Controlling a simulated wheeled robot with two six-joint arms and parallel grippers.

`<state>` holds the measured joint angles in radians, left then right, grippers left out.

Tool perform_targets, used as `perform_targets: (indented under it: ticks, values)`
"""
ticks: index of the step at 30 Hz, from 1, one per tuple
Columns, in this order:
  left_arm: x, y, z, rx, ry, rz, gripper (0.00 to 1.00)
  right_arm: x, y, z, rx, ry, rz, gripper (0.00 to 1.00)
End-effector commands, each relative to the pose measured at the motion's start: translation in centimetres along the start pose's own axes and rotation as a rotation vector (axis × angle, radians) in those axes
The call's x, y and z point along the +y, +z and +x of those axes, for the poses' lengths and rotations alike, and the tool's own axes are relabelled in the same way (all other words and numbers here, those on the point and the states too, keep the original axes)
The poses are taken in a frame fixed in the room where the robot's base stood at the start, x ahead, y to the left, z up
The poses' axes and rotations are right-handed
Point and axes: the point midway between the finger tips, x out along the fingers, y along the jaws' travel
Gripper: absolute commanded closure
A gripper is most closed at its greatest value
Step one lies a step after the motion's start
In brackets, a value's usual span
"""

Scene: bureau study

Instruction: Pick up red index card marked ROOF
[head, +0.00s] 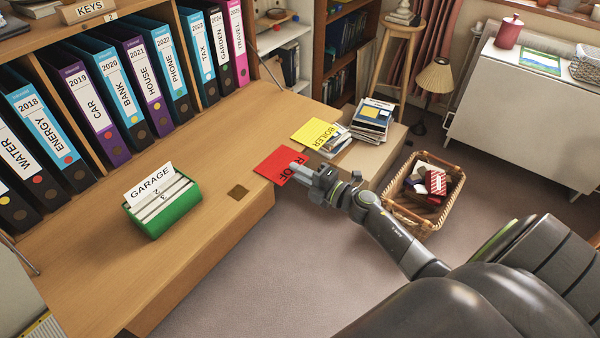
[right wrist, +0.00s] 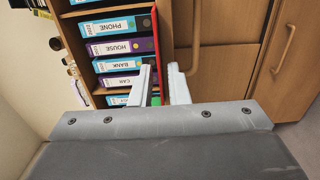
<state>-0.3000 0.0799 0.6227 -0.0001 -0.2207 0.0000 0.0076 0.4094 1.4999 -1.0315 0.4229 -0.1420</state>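The red index card marked ROOF (head: 272,166) lies flat at the front edge of the wooden desk in the head view, its lettering partly covered by my right gripper (head: 299,166). In the right wrist view the card is a thin red strip (right wrist: 156,40), seen nearly edge-on. My right gripper (right wrist: 164,84) has its fingers apart, one on each side of the card's plane. The card shows close to the left finger, with a gap to the right one. I cannot tell whether either finger touches it. My left gripper is not in view.
A yellow BOILER card (head: 316,132) lies just behind the red card, near stacked books (head: 371,120). A green card box (head: 165,212) with a GARAGE divider stands left on the desk (head: 215,215). Binders (head: 130,85) line the back. A wicker basket (head: 440,215) stands right.

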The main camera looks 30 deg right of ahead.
Motion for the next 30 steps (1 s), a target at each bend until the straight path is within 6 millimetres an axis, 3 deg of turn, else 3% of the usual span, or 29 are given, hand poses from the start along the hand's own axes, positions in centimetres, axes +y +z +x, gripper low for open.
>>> perform_targets:
  ticks: [3, 17, 30]
  values:
    - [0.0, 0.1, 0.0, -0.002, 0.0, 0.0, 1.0, 0.0, 0.0, 0.0, 0.0, 0.0, 0.0, 1.0]
    - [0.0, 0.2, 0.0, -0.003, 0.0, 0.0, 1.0, -0.1, 0.0, -0.2, -0.001, -0.001, 0.001, 1.0]
    - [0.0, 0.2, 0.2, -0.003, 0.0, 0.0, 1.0, -0.1, 0.1, -2.5, -0.001, -0.002, -0.001, 1.0]
